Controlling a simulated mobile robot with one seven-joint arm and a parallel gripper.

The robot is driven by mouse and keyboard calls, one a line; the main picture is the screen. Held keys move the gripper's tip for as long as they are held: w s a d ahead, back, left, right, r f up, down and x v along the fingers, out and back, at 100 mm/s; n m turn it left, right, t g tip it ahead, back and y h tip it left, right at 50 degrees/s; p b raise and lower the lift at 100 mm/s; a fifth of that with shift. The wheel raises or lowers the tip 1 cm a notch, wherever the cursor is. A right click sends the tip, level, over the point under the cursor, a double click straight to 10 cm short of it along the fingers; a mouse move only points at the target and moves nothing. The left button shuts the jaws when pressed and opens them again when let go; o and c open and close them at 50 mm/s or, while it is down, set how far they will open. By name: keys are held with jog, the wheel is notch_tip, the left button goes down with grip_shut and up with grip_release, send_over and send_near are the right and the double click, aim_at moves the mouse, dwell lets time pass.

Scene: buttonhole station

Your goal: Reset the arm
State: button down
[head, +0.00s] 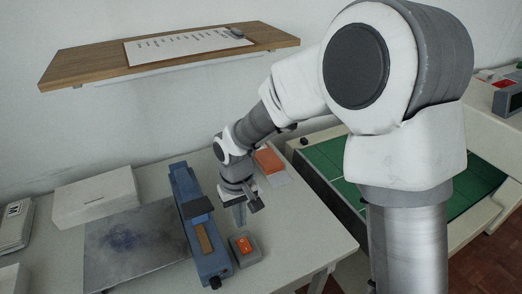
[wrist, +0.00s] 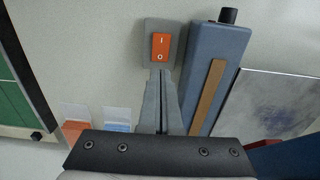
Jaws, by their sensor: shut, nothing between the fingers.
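My gripper (head: 239,213) hangs over the white table, just right of a long blue machine (head: 183,187) in the head view. In the wrist view my gripper (wrist: 161,74) has its two grey fingers together with nothing between them. The fingertips point toward a grey switch box (wrist: 150,32) with an orange rocker switch (wrist: 160,46) marked I and O. In the head view the switch box (head: 254,257) stands in front of the gripper, near the table's front edge. I cannot tell whether the fingers touch it.
A grey plate (head: 130,245) lies left of the blue machine, with a white box (head: 95,198) behind it. An orange stack (head: 268,160) sits behind my gripper. A wooden shelf (head: 80,66) hangs on the wall above. A green-bottomed tray (head: 328,159) stands at right.

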jog(key=s+d+r+m+t+p, duration=0.1)
jog(key=s+d+r+m+t, duration=0.15)
jog(key=d+r, duration=0.7)
jog(key=s+d+r+m+t, duration=0.15)
jog(key=s+d+r, duration=0.25)
jog(key=d+r, duration=0.55)
jog(key=s+d+r+m+t, duration=0.1)
jog(key=s+d+r+m, duration=0.1)
jog(key=s, duration=0.5)
jog(key=d+r, duration=0.1)
jog(key=d, duration=0.1)
jog(key=shift+s+d+r+t+p, duration=0.15)
jog(key=shift+d+r+t+p, duration=0.15)
jog(key=shift+r+p, duration=0.1)
jog(key=shift+a, duration=0.2)
